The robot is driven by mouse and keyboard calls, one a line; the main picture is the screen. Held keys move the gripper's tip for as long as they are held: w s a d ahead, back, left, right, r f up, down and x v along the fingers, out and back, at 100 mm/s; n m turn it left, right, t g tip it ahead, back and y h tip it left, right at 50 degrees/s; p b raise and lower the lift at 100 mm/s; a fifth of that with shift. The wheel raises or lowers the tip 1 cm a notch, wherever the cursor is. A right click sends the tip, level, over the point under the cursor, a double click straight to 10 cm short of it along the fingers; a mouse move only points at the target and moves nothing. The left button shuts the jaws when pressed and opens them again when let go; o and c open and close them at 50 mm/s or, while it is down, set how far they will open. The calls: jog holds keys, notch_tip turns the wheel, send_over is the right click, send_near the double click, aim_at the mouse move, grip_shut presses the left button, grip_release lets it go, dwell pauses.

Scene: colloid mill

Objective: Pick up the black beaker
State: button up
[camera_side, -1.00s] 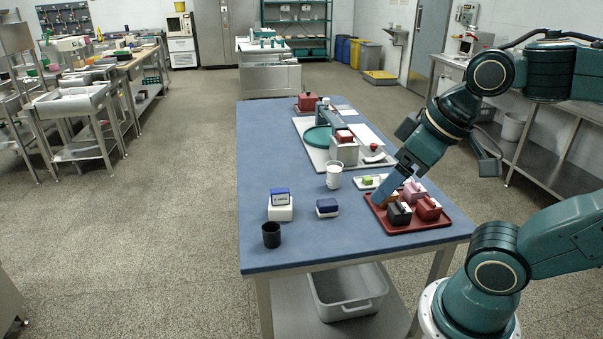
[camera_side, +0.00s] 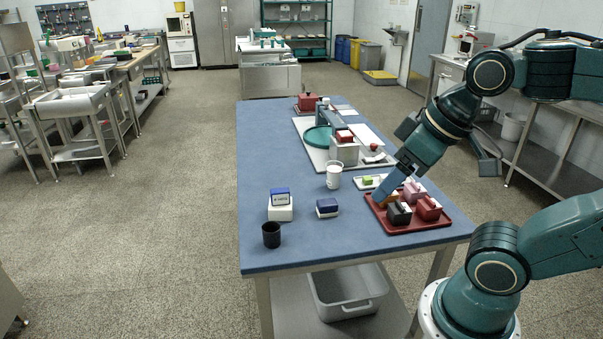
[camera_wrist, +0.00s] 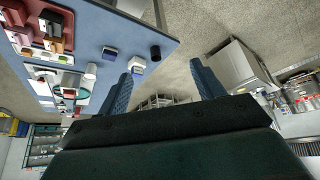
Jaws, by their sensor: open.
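The black beaker (camera_side: 271,235) stands upright near the front left corner of the blue table (camera_side: 350,245). In the wrist view the black beaker (camera_wrist: 155,53) is near the table's edge, beyond and between my two fingers. My gripper (camera_side: 384,197) is above the red tray at the table's right side, well to the right of the beaker. In the wrist view my gripper (camera_wrist: 165,85) shows two blue fingers spread apart with nothing between them.
The red tray (camera_side: 440,224) holds several small boxes under my gripper. A bare strip of table lies in front.

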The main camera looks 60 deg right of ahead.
jog(key=m+g, duration=0.6)
jog(key=m, duration=1)
send_over(272, 235)
jog(key=w+d, duration=0.2)
notch_tip(272, 235, down, 17)
jog(key=shift+s, duration=0.25)
jog(key=shift+a, duration=0.1)
jog(key=shift+f, duration=4.2)
